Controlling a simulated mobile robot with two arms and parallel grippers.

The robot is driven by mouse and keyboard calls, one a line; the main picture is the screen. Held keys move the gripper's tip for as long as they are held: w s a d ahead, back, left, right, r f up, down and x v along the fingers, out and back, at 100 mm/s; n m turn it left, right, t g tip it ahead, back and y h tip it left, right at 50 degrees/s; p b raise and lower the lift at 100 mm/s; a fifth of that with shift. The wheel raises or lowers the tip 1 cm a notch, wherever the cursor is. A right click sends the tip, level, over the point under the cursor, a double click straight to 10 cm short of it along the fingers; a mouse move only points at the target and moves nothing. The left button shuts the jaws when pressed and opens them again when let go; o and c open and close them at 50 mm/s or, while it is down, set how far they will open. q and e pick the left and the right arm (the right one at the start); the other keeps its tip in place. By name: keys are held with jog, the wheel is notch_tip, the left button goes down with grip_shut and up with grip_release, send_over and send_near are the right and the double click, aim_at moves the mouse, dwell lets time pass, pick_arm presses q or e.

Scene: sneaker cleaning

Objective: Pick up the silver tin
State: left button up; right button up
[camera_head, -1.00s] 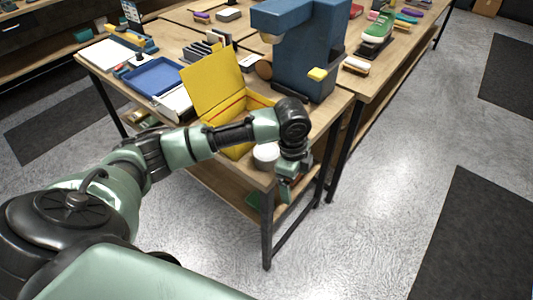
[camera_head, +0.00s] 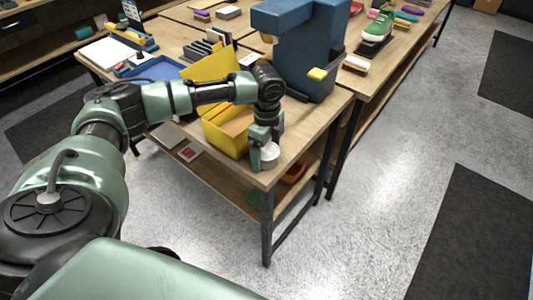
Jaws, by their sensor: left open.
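The silver tin (camera_head: 269,155) is a small round container with a pale top, standing on the near corner of the wooden table, just right of the yellow box. My left gripper (camera_head: 262,158) points down right at the tin, with a green finger along its left side. The gripper is open, and its far finger is partly hidden. I cannot tell whether the fingers touch the tin. My right gripper is not in view.
An open yellow box (camera_head: 226,140) stands close left of the tin. A blue machine (camera_head: 305,55) stands behind it. A blue tray (camera_head: 155,69) lies further left. The table's front corner is close to the tin, with bare floor beyond.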

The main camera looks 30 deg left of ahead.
pick_arm(q)
jog(key=shift+f, duration=0.4)
jog(key=c, duration=1.4)
jog(key=shift+r, duration=0.1)
jog(key=shift+r, duration=0.1)
